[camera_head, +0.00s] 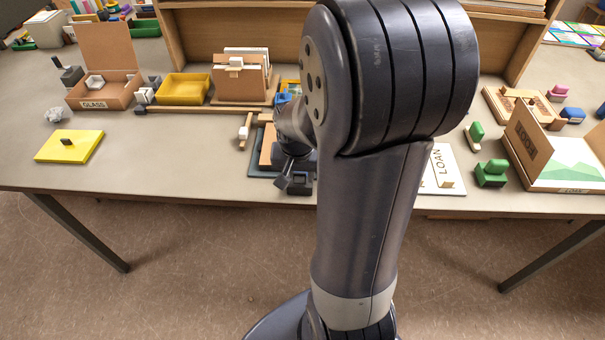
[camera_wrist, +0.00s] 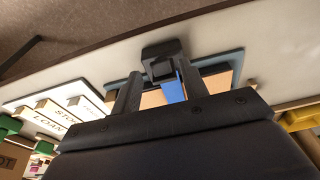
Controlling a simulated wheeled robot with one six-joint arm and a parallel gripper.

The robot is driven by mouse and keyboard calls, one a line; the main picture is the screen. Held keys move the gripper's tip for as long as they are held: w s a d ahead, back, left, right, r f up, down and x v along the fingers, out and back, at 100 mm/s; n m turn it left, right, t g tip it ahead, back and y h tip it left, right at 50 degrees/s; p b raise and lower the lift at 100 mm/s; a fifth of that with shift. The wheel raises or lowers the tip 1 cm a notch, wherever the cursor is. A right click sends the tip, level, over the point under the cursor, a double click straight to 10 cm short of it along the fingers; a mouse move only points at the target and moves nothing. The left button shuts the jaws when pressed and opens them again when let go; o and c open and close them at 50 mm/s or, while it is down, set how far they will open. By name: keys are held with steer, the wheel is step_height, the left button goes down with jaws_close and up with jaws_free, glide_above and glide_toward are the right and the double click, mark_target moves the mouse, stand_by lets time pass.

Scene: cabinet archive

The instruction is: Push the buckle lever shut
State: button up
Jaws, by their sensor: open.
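A dark buckle-like block (camera_wrist: 162,58) shows in the wrist view near the tips of my gripper (camera_wrist: 158,72). A blue strap (camera_wrist: 172,92) runs from it over a tan folder or panel (camera_wrist: 153,99) on a blue-grey board (camera_wrist: 228,66). My gripper is open, one finger on each side of the strap. Whether the fingers touch the block, and the lever's angle, I cannot tell. In the head view, the tan panel (camera_head: 267,146) shows beside my gripper (camera_head: 293,182) near the table's front edge; my arm hides much of this spot.
A white LOAN board (camera_head: 444,168) lies to the right, with green blocks (camera_head: 491,173) beyond it. A yellow board (camera_head: 69,146), a GLASS box (camera_head: 95,96) and a yellow tray (camera_head: 183,88) stand to the left. The table front between the yellow board and my gripper is mostly clear.

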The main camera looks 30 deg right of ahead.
steer(key=shift+w+d+f+b, duration=0.15)
steer(key=shift+f+b, duration=0.25)
steer(key=shift+f, duration=0.55)
steer(key=c, duration=0.7)
